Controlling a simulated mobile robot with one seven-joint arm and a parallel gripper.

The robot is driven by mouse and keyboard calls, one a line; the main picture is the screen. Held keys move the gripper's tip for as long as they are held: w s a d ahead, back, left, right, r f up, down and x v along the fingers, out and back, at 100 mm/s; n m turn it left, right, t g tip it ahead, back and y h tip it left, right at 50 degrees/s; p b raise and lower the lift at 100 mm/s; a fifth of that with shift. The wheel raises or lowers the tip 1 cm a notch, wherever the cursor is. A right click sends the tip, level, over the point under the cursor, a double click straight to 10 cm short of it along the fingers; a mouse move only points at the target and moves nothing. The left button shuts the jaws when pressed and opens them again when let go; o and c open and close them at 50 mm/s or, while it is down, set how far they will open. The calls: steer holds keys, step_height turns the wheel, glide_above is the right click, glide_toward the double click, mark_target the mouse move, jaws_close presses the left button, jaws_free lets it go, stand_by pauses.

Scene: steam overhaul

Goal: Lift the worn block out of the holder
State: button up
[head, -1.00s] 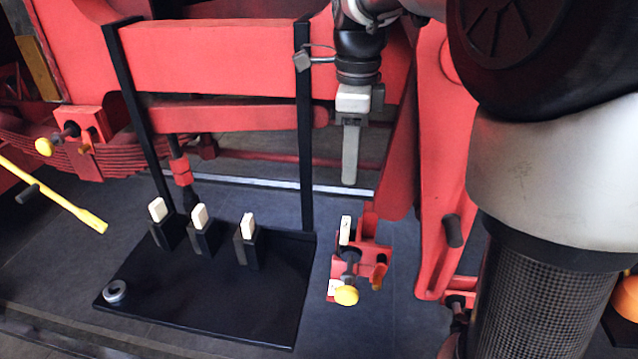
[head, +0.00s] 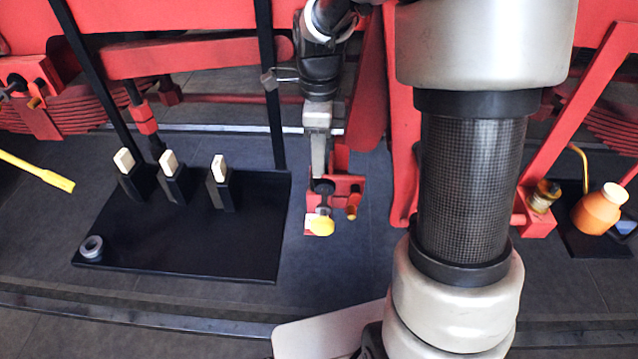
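My gripper (head: 318,172) points down over the red holder (head: 348,187) at the middle of the head view. Its fingers overlap the holder's top left part, where the worn block is hidden from view. The fingers appear as one narrow grey strip, so I cannot tell whether they are open or shut on the block. The holder carries a yellow knob (head: 321,226) at its front and an orange-brown knob (head: 352,212) on its right.
A black board (head: 225,250) to the left carries several black sockets with pale blocks (head: 168,162) standing in them, and a grey ring (head: 92,248). Black uprights (head: 270,90) rise at its back. An orange jug (head: 598,212) stands far right.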

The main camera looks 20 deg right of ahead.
steer(key=shift+f, duration=0.45)
steer(key=shift+c, duration=0.2)
jaws_close()
steer(key=shift+r, duration=0.1)
